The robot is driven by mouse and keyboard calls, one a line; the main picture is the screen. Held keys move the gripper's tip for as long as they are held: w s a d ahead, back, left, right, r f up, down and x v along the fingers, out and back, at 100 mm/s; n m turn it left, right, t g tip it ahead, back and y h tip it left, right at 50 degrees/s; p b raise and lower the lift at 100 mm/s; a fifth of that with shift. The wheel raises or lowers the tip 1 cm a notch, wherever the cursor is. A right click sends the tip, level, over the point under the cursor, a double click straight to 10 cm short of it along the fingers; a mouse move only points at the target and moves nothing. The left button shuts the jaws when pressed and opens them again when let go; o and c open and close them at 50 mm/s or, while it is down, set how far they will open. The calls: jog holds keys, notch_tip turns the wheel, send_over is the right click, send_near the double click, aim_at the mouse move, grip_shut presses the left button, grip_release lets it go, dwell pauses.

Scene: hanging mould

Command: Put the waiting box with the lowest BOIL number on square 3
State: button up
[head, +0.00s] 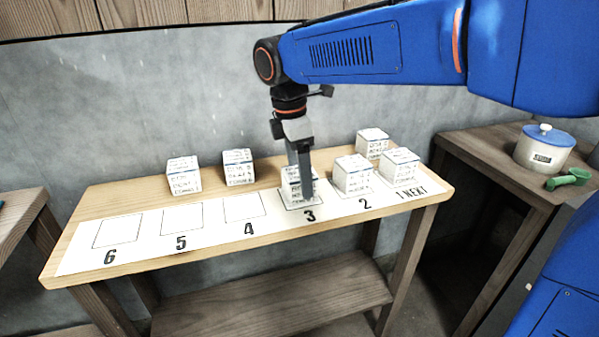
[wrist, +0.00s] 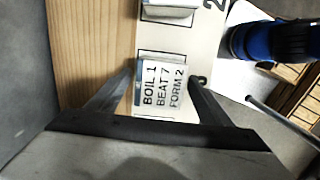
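The white box marked BOIL 1, BEAT 7, FORM 2 (wrist: 162,86) is between the two fingers of my gripper (wrist: 162,78), which meet its sides. In the head view this box (head: 297,187) sits at square 3 (head: 311,204), upright, with my gripper (head: 302,178) straight above and around it. Whether it rests fully on the card is hard to tell. Two other boxes stand behind the strip at left, one (head: 184,177) behind square 5 and one (head: 238,168) behind square 4. Another box (head: 372,144) stands at the back right. Their print is too small to read.
One box (head: 353,175) stands on square 2 and another (head: 400,166) on square 1. Squares 4 (head: 245,207), 5 (head: 181,219) and 6 (head: 117,232) are empty. A side table at right holds a blue-lidded pot (head: 543,149) and a green object (head: 568,179).

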aim_at(293, 172)
notch_tip(293, 172, up, 12)
jog(key=a, duration=0.1)
jog(key=shift+s+a, duration=0.2)
dwell(0.4)
jog(key=s+d+f+m+t+y, duration=0.1)
jog(key=s+d+f+m, duration=0.3)
jog(key=d, duration=0.5)
jog(key=s+d+f+m+t, duration=0.1)
jog(key=s+d+f+m, duration=0.2)
jog(key=d+m, duration=0.35)
jog(key=s+d+f+m+t, duration=0.2)
jog(key=s+d+f+m, duration=0.8)
jog(key=s+d+f, duration=0.3)
notch_tip(293, 172, down, 3)
jog(key=shift+s+r, duration=0.15)
jog(key=shift+r, duration=0.05)
jog(key=shift+m, duration=0.25)
